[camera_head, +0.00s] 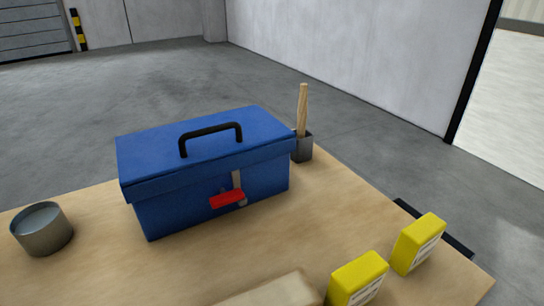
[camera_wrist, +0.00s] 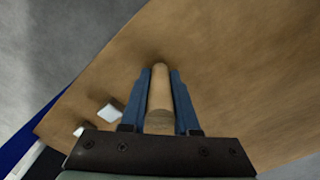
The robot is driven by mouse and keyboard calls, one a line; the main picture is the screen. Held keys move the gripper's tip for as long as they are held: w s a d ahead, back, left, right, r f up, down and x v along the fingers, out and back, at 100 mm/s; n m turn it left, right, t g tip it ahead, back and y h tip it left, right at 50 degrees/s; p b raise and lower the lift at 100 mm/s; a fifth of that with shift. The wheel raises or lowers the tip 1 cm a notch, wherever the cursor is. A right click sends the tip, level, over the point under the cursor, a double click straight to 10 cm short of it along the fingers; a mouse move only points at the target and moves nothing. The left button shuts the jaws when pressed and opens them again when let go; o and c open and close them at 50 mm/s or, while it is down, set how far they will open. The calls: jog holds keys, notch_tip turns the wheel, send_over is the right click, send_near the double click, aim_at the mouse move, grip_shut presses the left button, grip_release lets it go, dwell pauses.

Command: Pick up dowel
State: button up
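In the wrist view a round, light wooden dowel (camera_wrist: 159,92) runs lengthwise between the two blue fingers of my gripper (camera_wrist: 160,78), its pale near end facing the camera. The fingers lie close along both sides of it, but I cannot tell whether they touch it. Its far end meets or lies just above the wooden tabletop. In the head view my gripper does not show. There a light wooden stick (camera_head: 302,108) stands upright in a dark grey holder (camera_head: 302,146) behind the toolbox's right end; I cannot tell whether it is the same piece.
A blue toolbox (camera_head: 208,152) with a black handle stands on the wooden table (camera_head: 190,262). A grey metal can (camera_head: 43,236) is at left. Two yellow boxes (camera_head: 357,281) (camera_head: 417,244) stand at front right. A small white object (camera_wrist: 110,112) is left of my gripper.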

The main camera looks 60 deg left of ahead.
grip_shut()
